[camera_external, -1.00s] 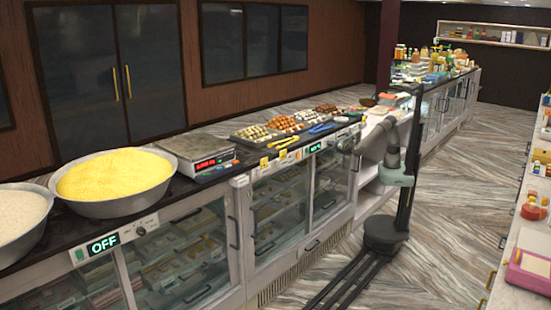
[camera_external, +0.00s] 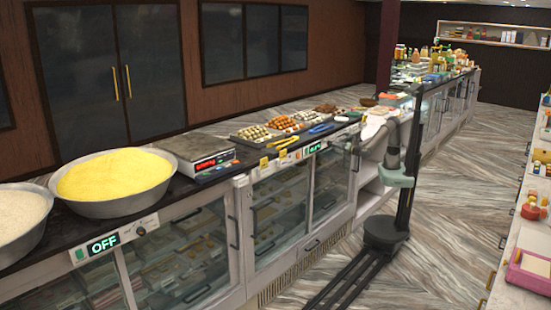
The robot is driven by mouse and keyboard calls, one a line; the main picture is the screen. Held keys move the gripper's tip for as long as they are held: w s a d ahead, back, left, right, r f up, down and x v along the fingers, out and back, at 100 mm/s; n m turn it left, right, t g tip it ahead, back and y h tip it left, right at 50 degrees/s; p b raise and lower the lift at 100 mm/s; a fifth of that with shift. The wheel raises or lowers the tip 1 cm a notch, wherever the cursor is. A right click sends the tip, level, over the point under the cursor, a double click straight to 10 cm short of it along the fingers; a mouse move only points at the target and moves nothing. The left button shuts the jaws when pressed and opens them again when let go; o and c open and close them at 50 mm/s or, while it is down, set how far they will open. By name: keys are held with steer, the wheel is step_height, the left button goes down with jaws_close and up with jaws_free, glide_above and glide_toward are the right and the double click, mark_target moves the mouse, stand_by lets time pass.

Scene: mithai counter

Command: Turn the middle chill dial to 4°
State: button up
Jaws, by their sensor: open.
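The middle chill display (camera_external: 313,148) glows green on the front edge of the middle glass cabinet. Its text is too small to read for sure. The middle dial is just right of that display, at my gripper, and I cannot make it out. My gripper (camera_external: 350,146) is at the counter's front edge right of the display, small and partly merged with the pale arm behind it. Its fingers do not show clearly, and I cannot tell whether they touch the dial. Nothing is seen held in it.
The left cabinet has its own display (camera_external: 103,244) reading OFF, with a dial (camera_external: 140,231) beside it. Steel bowls, a scale (camera_external: 195,150), sweet trays and yellow tongs (camera_external: 284,142) stand on the counter. The floor aisle right of my rail is clear.

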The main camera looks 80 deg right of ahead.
steer(key=b+v, duration=0.1)
steer(key=v, duration=1)
steer(key=shift+s+a, duration=0.2)
steer(key=shift+s, duration=0.05)
steer(key=w+d+f+m+g+b, duration=0.1)
steer(key=w+d+f+m+g, duration=0.25)
steer(key=d, duration=0.85)
steer(key=d+f+m+g+b, duration=0.1)
steer(key=d+f+m+g, duration=0.4)
steer(key=d, duration=0.8)
steer(key=s+d+f+m+g+y+p, duration=0.1)
steer(key=s+d+f+m+g+y, duration=0.2)
steer(key=s+d, duration=0.6)
steer(key=s+d+f+m+g+y+p, duration=0.2)
steer(key=s+d+f+m+g+y, duration=0.1)
steer(key=s+d+m+y, duration=0.4)
steer(key=shift+s+d+f+m, duration=0.3)
steer(key=shift+s+d+m, duration=0.85)
steer(key=shift+s, duration=0.55)
